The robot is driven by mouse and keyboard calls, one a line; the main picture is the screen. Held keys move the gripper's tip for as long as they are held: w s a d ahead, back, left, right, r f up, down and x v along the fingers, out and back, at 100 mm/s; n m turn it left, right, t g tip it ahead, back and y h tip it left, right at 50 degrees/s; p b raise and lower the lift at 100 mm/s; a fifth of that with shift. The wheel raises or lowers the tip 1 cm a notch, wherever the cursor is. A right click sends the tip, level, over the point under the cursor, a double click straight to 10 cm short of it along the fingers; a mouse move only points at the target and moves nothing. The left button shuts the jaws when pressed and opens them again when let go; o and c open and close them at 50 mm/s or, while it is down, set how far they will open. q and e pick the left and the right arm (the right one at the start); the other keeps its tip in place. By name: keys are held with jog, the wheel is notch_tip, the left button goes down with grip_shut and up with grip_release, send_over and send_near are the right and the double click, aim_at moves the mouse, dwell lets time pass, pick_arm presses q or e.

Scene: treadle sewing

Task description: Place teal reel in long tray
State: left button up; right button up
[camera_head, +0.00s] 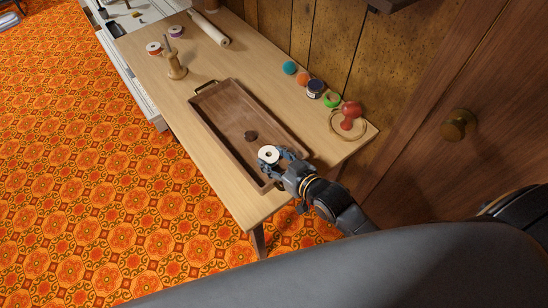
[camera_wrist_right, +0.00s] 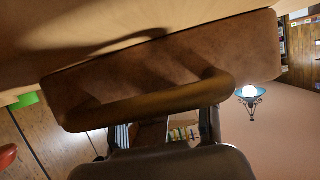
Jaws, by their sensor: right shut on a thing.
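The long tray (camera_head: 218,126) is a brown wooden tray with low walls on the table, with a brass handle at its far end. The right wrist view shows the tray's end wall (camera_wrist_right: 160,75) and the gripper's fingers (camera_wrist_right: 165,132) close up; the reel does not show there. My left gripper is not in view.
A wooden spindle (camera_head: 175,66) and two reels stand beyond the tray. A dark round patch lies inside the tray.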

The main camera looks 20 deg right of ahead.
jog(key=shift+s+f, duration=0.2)
jog(key=shift+f, duration=0.55)
jog(key=o, duration=1)
jog(key=shift+f, duration=0.1)
jog(key=shift+c, duration=0.2)
jog(key=shift+f, duration=0.1)
jog(key=shift+s+a, duration=0.1)
jog(key=shift+r, duration=0.25)
jog(key=r+v, duration=0.1)
jog(key=v, duration=1.1)
jog(key=shift+w+r, duration=0.2)
jog(key=shift+w, duration=0.1)
